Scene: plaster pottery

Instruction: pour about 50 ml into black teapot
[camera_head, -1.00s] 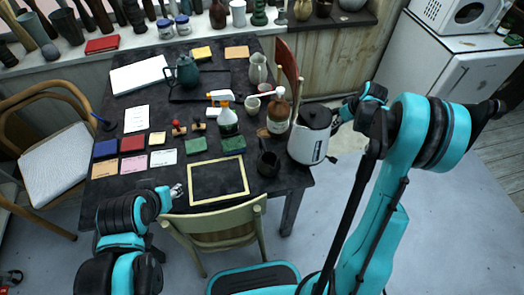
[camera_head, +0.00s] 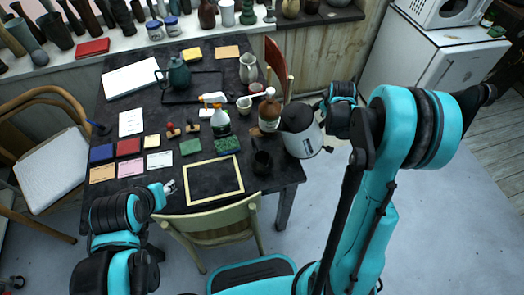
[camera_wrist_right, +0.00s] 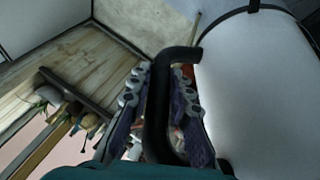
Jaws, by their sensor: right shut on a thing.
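A dark, teal-looking teapot (camera_head: 179,76), the only teapot I can make out, stands on a black tray (camera_head: 207,77) at the back of the table. A white kettle (camera_head: 303,143) with a black lid is in my right gripper (camera_head: 341,103), over the table's right edge and tilted with its top to the left. In the right wrist view, the gripper (camera_wrist_right: 163,105) is shut around the kettle's black handle (camera_wrist_right: 158,112), beside the white body (camera_wrist_right: 255,90). My left gripper (camera_head: 170,187) is over the front left of the table; its jaws are too small to read.
A brown bottle (camera_head: 269,112) and a black cup (camera_head: 262,163) stand close to the kettle. A wooden-framed black board (camera_head: 213,182) lies in front.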

